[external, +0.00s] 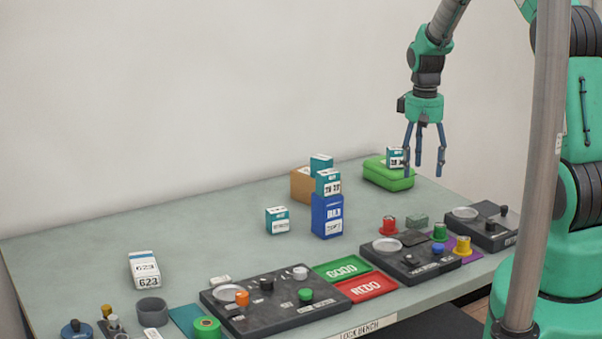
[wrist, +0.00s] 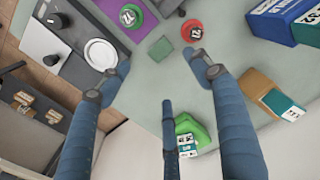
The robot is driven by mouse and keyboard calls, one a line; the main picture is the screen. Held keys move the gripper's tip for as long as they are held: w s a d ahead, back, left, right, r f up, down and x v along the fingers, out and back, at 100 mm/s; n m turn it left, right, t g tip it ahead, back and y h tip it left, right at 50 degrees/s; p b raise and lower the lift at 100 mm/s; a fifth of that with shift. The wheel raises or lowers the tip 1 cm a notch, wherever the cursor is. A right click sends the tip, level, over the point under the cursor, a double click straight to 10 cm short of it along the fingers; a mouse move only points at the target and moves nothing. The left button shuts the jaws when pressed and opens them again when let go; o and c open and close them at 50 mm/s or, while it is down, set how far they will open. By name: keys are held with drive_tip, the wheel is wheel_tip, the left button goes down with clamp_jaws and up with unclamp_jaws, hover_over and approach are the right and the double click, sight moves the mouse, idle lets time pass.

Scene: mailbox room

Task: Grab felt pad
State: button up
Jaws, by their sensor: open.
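A small grey-green block (external: 417,220), which looks like the felt pad, lies on the bench between a red knob and a green knob; no label names it. In the wrist view the pad (wrist: 161,48) shows as a green square beyond the fingertips, roughly between the two outer fingers. My gripper (external: 425,168) is open and empty, high above the back right of the bench. In the wrist view its three blue fingers (wrist: 158,80) are spread apart with nothing between them.
A green case (external: 390,177) with a small box (external: 396,158) on top stands below my gripper. A blue box (external: 327,217) and a brown box (external: 302,186) stand to the left. The red knob (external: 389,225), green knob (external: 440,232) and dark panel (external: 410,262) crowd the pad.

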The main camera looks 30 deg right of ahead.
drive_tip(key=b, duration=0.1)
hover_over(417, 216)
drive_tip(key=shift+s+f, duration=0.1)
drive_tip(key=shift+f, duration=4.15)
drive_tip(key=shift+f+b, duration=0.5)
drive_tip(key=shift+f, duration=2.15)
drive_tip(key=shift+c, duration=0.3)
drive_tip(key=c, duration=1.1)
